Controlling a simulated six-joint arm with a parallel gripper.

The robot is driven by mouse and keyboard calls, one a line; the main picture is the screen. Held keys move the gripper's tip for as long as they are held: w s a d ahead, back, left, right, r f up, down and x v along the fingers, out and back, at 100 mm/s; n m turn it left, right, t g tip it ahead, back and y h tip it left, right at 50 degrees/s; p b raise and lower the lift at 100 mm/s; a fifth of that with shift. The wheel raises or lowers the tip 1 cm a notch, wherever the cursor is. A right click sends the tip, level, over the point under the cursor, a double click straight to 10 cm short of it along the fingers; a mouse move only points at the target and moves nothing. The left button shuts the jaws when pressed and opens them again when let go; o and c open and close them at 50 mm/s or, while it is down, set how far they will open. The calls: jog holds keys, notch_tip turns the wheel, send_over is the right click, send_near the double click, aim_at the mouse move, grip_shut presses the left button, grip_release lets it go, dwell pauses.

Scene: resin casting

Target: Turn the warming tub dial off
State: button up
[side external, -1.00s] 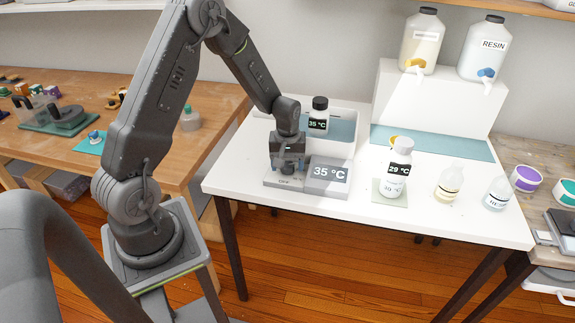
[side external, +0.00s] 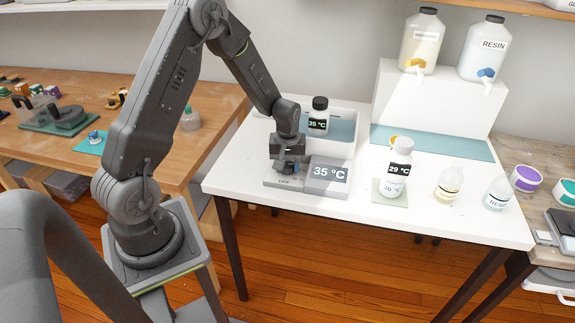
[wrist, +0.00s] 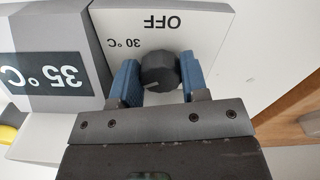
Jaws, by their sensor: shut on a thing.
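The dark round dial (wrist: 160,72) sits on a pale panel (wrist: 205,45) marked OFF and 30 °C, which appear upside down in the wrist view. A pale mark shows at the dial's lower left, towards neither label clearly. My gripper (wrist: 160,78) has its blue pads on both sides of the dial and is shut on it. In the side view my gripper (side external: 288,170) points down at the control box (side external: 275,183) and hides the dial. The display (side external: 328,174) reads 35 °C. The warming tub (side external: 345,150) stands behind, with a dark-capped bottle (side external: 319,116) labelled 35 °C in it.
Two small bottles (side external: 449,184) (side external: 497,192) stand farther right. Resin jugs (side external: 484,50) sit on a raised white block. The white table's front strip is clear.

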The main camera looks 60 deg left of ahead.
aim_at(286, 165)
jog(key=shift+m, duration=0.3)
jog(key=m, duration=0.4)
jog(key=shift+m, duration=0.4)
jog(key=m, duration=0.5)
jog(key=shift+a, duration=0.1)
jog(key=shift+m, duration=0.3)
jog(key=o, duration=0.9)
jog(key=shift+o, duration=0.2)
jog(key=shift+r, duration=0.1)
notch_tip(286, 165, up, 14)
jog(key=shift+s, duration=0.1)
